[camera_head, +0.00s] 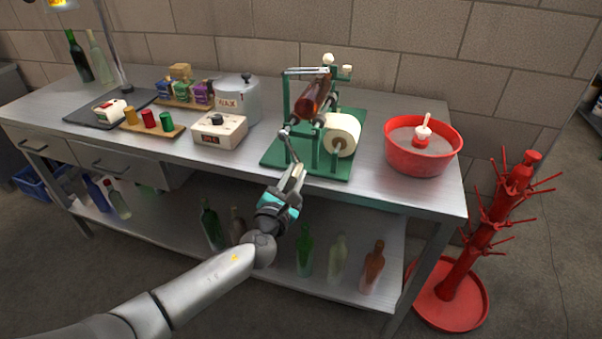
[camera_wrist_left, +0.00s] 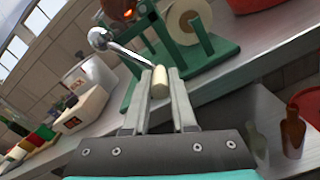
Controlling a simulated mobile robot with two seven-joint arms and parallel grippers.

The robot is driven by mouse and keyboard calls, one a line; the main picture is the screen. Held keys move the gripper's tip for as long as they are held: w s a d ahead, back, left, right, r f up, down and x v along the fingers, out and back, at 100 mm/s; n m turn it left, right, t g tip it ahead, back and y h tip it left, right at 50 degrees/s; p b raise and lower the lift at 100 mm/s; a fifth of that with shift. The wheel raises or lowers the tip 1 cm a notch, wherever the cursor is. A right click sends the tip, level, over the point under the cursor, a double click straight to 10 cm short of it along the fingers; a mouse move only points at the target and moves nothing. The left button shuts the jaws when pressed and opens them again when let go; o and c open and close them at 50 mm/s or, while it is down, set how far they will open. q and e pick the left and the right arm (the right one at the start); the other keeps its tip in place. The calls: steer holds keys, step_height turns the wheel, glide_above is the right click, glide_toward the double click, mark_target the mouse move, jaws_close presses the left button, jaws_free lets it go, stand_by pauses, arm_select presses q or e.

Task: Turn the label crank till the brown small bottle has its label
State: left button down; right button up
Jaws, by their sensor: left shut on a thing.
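The green label machine (camera_head: 330,168) stands on the steel table. The brown small bottle (camera_head: 311,98) lies tilted across its rollers; I make out no label on the side I see. A cream label roll (camera_head: 343,134) sits in front of it. The metal crank (camera_head: 287,142) is on the machine's left side, its arm pointing down towards me. My left gripper (camera_head: 296,172) is at the crank's end. In the left wrist view, its fingers are shut on the cream crank handle (camera_wrist_left: 160,84), with the chrome crank arm (camera_wrist_left: 125,52) running up left. My right gripper is not in view.
A red basin (camera_head: 422,151) stands right of the machine. A white box with a knob (camera_head: 219,133) and a metal pot (camera_head: 238,100) stand left. Several bottles are on the lower shelf (camera_head: 270,262). A red rack (camera_head: 487,229) stands at the right.

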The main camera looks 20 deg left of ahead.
arm_select(q)
steer(key=shift+s+a+f+m, duration=0.1)
steer(key=shift+a+f+m, duration=0.2)
steer(key=shift+m, duration=0.2)
steer(key=shift+a+f+m+p, duration=0.2)
steer(key=shift+a+m+p, duration=0.15)
steer(key=shift+a+m, duration=0.6)
steer(key=shift+a+f+m+p, duration=0.25)
steer(key=shift+a+m, duration=0.4)
steer(key=shift+m, duration=0.6)
steer(key=shift+a+m+p, duration=0.35)
steer(key=shift+a+m, duration=0.35)
steer(key=shift+m, duration=0.2)
steer(key=a+r+m+p, duration=0.5)
steer(key=a+m+p, duration=0.1)
steer(key=m, duration=0.3)
steer(key=shift+w+a+r, duration=0.3)
steer(key=shift+a+r, duration=0.1)
steer(key=shift+a, duration=0.15)
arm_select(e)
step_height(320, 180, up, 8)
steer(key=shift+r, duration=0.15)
arm_select(q)
steer(key=shift+r, duration=0.2)
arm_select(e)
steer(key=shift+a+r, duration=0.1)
arm_select(q)
steer(key=c, duration=0.7)
jaws_free()
steer(key=shift+c, duration=0.2)
